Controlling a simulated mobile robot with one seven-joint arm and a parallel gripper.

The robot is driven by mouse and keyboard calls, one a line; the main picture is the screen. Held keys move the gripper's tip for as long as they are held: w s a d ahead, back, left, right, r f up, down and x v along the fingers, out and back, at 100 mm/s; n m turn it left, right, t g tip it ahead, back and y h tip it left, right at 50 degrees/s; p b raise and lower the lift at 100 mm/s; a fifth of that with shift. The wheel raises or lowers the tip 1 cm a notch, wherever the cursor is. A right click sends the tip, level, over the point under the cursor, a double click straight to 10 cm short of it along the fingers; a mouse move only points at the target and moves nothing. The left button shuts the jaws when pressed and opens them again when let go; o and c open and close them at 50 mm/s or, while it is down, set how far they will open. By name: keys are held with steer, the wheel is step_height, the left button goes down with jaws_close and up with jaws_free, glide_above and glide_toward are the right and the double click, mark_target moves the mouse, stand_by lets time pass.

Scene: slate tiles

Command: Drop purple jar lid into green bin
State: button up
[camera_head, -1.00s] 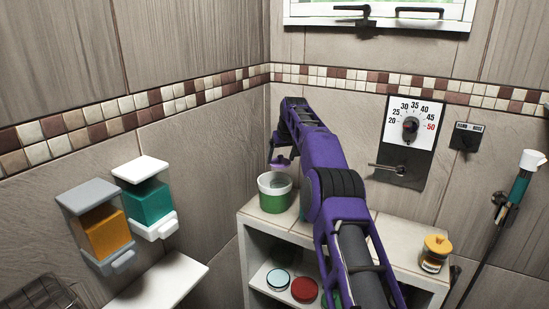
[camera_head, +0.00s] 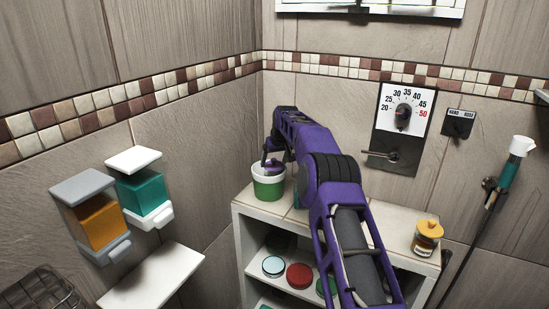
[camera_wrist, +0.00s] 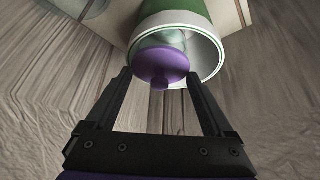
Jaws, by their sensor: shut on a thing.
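The green bin (camera_head: 268,188), with a white rim band, stands on the left end of the shelf top in the head view. My gripper (camera_head: 273,164) is at the bin's mouth, pointing down. In the wrist view my gripper (camera_wrist: 161,77) has its two dark fingers on either side of the purple jar lid (camera_wrist: 160,63), shut on it. The lid overlaps the mouth of the bin (camera_wrist: 205,48) there; I cannot tell how far inside the rim it is. A pale, glassy shape shows behind the lid, too unclear to name.
The tiled white shelf unit (camera_head: 240,232) holds several round lids or jars below, including a red one (camera_head: 299,275). A jar with a yellow lid (camera_head: 428,237) stands at the shelf top's right end. Two dispensers (camera_head: 92,215) hang on the left wall.

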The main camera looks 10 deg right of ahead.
steer(key=o, duration=1)
steer(key=shift+o, duration=0.2)
steer(key=shift+r, duration=0.1)
steer(key=b+v, duration=0.1)
steer(key=v, duration=1.6)
steer(key=shift+r, duration=0.15)
